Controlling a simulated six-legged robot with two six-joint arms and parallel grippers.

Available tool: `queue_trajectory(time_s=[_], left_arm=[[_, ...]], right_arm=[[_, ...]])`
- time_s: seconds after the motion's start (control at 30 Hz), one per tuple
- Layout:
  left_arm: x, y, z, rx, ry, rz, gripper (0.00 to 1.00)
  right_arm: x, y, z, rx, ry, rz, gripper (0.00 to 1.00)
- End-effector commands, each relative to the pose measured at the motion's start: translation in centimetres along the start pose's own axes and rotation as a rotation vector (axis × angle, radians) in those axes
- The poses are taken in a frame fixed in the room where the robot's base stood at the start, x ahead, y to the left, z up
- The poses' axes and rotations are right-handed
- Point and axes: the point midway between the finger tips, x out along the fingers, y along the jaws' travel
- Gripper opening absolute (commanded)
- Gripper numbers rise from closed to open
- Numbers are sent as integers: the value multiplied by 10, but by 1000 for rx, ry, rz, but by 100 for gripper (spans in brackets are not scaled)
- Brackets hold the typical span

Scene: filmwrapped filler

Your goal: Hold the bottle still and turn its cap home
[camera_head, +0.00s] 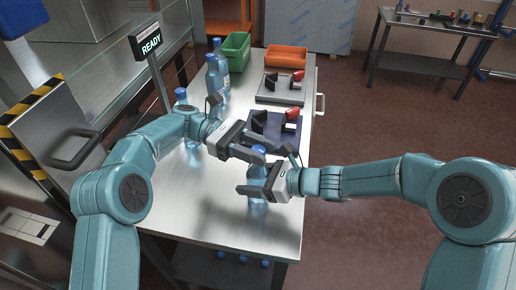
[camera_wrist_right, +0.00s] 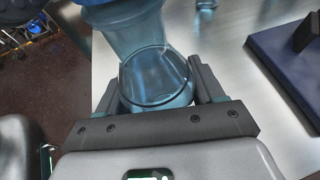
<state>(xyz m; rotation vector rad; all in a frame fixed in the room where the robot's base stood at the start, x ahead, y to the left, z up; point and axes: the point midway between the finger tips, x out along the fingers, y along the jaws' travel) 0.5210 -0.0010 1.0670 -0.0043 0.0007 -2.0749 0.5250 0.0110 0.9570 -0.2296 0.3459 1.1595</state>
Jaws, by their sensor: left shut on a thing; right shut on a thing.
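A clear blue bottle (camera_head: 258,203) stands upright near the front of the steel table. My right gripper (camera_head: 256,188) is shut around its body; in the right wrist view the bottle (camera_wrist_right: 140,40) sits between both fingers (camera_wrist_right: 155,90). My left gripper (camera_head: 259,151) is just above, shut on the blue cap (camera_head: 259,149) at the bottle's top. The fingers partly hide the cap, so its seating on the neck cannot be told. A blue part shows at the top edge of the right wrist view.
Other blue-capped bottles (camera_head: 212,80) stand along the table's left side. A navy fixture (camera_head: 262,134) with a red-handled clamp lies behind the grippers, a grey one (camera_head: 268,97) beyond. Green (camera_head: 235,52) and orange (camera_head: 287,55) bins are at the back. A READY sign (camera_head: 150,43) stands left.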

Motion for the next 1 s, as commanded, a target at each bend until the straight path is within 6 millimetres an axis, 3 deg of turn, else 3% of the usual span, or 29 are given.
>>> queue_trajectory(time_s=[0.57,0.6,0.63,1.0], left_arm=[[0,0,1,3,3,-30,7],[0,0,1,3,3,-30,50],[0,0,1,3,3,-30,57],[0,0,8,3,3,-31,57]], right_arm=[[0,1,-1,-2,2,3,30],[0,1,-1,-2,2,3,30],[0,1,-1,-2,2,3,30],[0,1,0,-1,1,1,30]])
